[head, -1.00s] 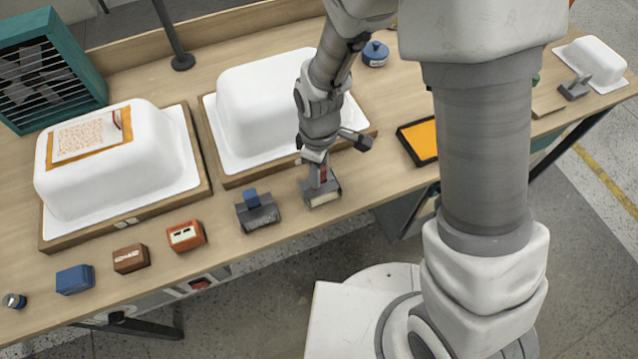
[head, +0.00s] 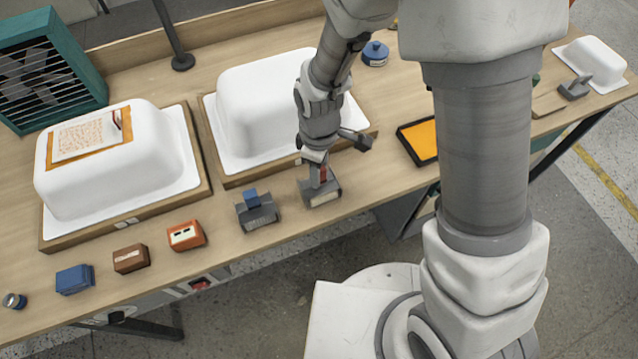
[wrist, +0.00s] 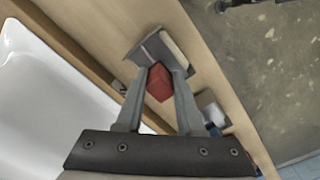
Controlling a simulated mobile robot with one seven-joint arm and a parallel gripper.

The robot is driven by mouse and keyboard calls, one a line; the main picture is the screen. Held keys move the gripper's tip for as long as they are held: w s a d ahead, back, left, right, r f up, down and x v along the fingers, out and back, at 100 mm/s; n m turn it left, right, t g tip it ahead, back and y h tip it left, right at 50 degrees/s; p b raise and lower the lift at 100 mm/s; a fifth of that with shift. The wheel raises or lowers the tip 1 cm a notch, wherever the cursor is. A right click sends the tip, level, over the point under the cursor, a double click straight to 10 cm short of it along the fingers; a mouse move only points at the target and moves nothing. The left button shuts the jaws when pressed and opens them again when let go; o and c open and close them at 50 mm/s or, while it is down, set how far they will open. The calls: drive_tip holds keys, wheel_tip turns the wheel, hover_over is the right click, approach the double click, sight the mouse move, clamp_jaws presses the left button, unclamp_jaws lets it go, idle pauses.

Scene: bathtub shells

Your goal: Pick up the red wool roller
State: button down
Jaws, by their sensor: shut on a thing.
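The red wool roller shows as a red block (wrist: 158,84) between my fingers in the wrist view.
A similar grey holder with a blue block (head: 251,198) stands just left. Orange (head: 186,235), brown (head: 131,258) and blue (head: 75,279) blocks line the front edge. A white tub shell (head: 262,105) on a wooden board is behind my gripper. A yellow tray (head: 423,140) lies right.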

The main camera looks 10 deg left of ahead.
drive_tip(key=shift+r, duration=0.1)
drive_tip(key=shift+r, duration=0.4)
drive_tip(key=r, duration=0.3)
drive_tip(key=shift+s+d+r, duration=0.15)
drive_tip(key=shift+d+r, duration=0.2)
drive_tip(key=shift+r, duration=0.05)
drive_tip(key=s+d+r+p, duration=0.1)
drive_tip(key=s+d+r, duration=0.4)
drive_tip(key=d, duration=0.4)
drive_tip(key=shift+s+d+r, duration=0.2)
drive_tip(key=shift+s+r, duration=0.05)
drive_tip(key=shift+r, duration=0.35)
drive_tip(key=c, duration=1.1)
unclamp_jaws()
clamp_jaws()
